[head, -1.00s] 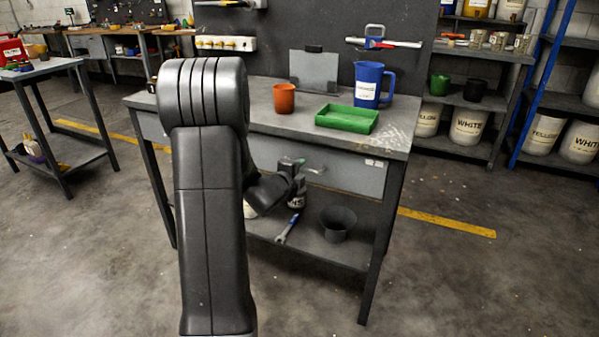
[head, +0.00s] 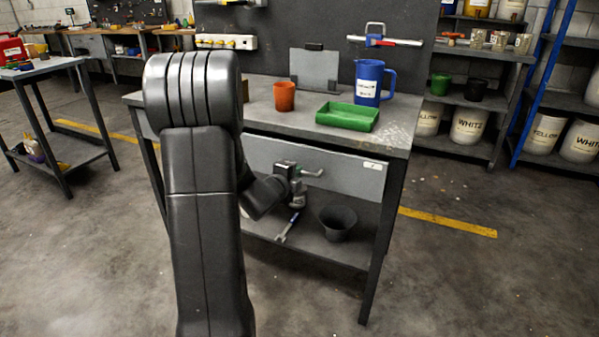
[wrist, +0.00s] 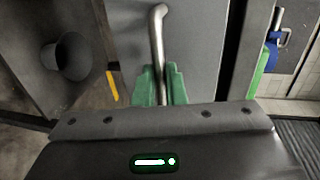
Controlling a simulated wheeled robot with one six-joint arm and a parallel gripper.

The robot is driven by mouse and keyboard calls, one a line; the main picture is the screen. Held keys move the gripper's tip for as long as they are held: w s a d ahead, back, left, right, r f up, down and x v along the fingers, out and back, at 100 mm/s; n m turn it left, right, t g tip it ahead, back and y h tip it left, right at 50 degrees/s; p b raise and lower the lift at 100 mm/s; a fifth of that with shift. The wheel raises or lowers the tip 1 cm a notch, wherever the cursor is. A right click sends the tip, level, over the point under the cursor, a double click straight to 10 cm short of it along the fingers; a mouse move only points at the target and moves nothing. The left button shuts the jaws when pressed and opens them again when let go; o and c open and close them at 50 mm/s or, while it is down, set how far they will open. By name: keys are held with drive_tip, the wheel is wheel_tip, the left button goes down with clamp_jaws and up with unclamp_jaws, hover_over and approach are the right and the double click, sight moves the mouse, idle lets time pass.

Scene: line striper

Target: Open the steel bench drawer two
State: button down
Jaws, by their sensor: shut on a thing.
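The steel bench drawer (head: 345,177) has a grey front with a small white label at its upper right. It stands out from under the bench top, with a dark gap above its front. The label is too small to read. The bar handle (head: 313,172) sticks out from the drawer front and also shows in the wrist view (wrist: 156,35). My gripper (head: 297,172) is shut on the handle; its green fingers (wrist: 160,86) sit on both sides of the bar in the wrist view. My arm hides the left part of the drawer.
The bench top (head: 267,118) holds an orange cup (head: 285,97), a green tray (head: 347,116) and a blue jug (head: 370,82). A dark bucket (head: 338,222) and a wrench (head: 288,227) lie on the shelf below. Floor in front is clear.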

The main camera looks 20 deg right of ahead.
drive_tip(key=f+b+v, duration=0.2)
drive_tip(key=f+v, duration=0.1)
drive_tip(key=v, duration=1.4)
drive_tip(key=shift+s+a+f+b, duration=0.25)
drive_tip(key=shift+s+a+b, duration=0.15)
drive_tip(key=shift+s+a, duration=0.15)
drive_tip(key=c, duration=1.5)
unclamp_jaws()
drive_tip(key=p+v, duration=0.3)
drive_tip(key=v, duration=1)
drive_tip(key=shift+s+a, duration=0.2)
drive_tip(key=shift+s, duration=0.15)
drive_tip(key=shift+w, duration=0.1)
drive_tip(key=b+x, duration=0.3)
drive_tip(key=x, duration=1)
drive_tip(key=shift+w+d, duration=0.25)
